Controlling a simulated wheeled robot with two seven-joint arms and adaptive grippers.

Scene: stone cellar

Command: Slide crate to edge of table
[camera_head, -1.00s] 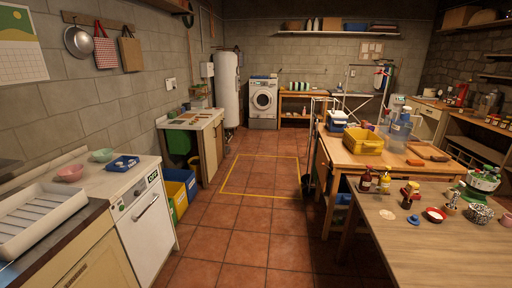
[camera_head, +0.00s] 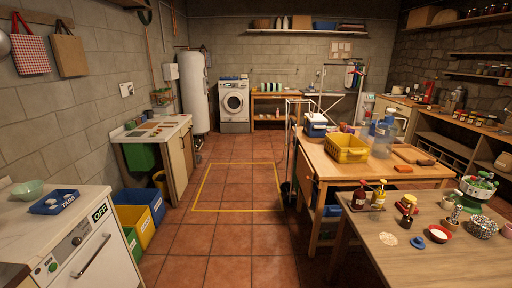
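A yellow crate (camera_head: 347,149) sits on a wooden table (camera_head: 330,172) at the right of the middle, close to the table's left and front part. A large clear blue bottle (camera_head: 384,135) stands just right of it. Neither of my grippers shows in the head view, and nothing is seen touching the crate.
The tiled floor (camera_head: 235,232) between is clear, with a yellow taped rectangle.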

